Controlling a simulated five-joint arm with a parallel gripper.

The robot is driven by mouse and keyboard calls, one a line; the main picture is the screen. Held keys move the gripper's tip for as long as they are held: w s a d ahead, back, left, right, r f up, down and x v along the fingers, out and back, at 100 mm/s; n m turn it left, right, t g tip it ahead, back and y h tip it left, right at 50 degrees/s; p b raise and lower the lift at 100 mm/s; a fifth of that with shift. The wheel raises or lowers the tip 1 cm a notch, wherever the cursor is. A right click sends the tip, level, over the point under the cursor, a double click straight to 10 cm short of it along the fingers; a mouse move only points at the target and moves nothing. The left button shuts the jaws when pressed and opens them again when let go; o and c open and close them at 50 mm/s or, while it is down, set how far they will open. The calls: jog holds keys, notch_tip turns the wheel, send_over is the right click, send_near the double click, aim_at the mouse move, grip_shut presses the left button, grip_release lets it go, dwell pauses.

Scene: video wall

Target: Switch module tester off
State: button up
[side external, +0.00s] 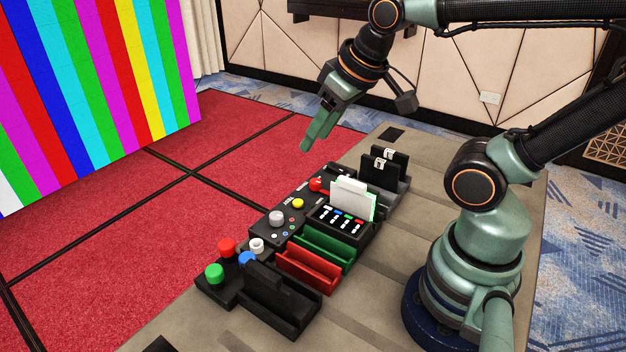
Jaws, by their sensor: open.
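A black control panel (290,213) sits on the grey bench, with a red button (318,185), a yellow button (298,203) and a pale grey knob (277,218). Beside it is a black unit (335,232) with small coloured markings on its face and white cards (352,200) standing upright in it. I cannot tell which of these is the module tester, as the labels are too small to read. My gripper (308,143) is open and empty. It points down in the air, above and left of the red button in the picture, apart from the panel.
Green (322,252) and red (307,272) trays and a black holder (282,300) line the bench (390,285). Red, green, blue and white knobs are at the near left end. Black modules (384,166) stand at the far end. A video wall (90,80) shows colour bars.

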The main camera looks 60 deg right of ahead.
grip_shut()
dwell(1.7)
